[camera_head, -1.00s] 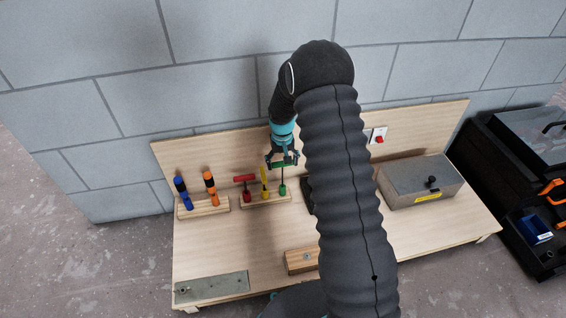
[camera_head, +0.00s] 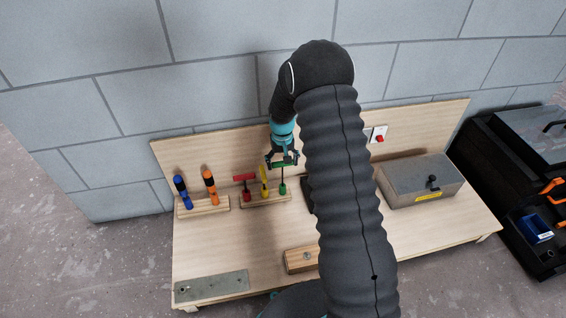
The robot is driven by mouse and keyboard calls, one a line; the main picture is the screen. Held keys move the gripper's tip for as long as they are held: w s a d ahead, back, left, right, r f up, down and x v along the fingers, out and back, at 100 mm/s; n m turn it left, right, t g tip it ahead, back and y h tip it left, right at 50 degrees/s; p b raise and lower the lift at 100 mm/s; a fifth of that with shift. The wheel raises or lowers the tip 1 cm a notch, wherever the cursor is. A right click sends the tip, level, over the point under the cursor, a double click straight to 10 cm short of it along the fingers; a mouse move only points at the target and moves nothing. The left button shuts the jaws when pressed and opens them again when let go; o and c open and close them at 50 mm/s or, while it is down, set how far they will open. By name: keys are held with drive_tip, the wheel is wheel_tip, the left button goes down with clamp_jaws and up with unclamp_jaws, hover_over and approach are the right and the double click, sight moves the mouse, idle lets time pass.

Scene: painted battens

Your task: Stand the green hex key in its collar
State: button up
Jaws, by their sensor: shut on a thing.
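The green hex key (camera_head: 283,180) stands upright at the right end of a wooden batten (camera_head: 258,202). Its dark shaft runs down to the green collar (camera_head: 283,191). At this size I cannot tell how deep the shaft sits in the collar. My gripper (camera_head: 282,162) is above the batten, shut on the key's green top. The fingers partly cover that top.
The same batten holds a red-handled tool (camera_head: 245,184) and a yellow one (camera_head: 264,182), close on the left. A second batten (camera_head: 203,208) holds blue and orange tools. A grey metal box (camera_head: 420,182) stands at right. My arm hides the bench middle.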

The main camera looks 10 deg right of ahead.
drive_tip(key=shift+f+b, duration=1.35)
drive_tip(key=shift+f, duration=0.6)
idle(1.2)
drive_tip(key=o, duration=1)
wheel_tip(320, 180, up, 12)
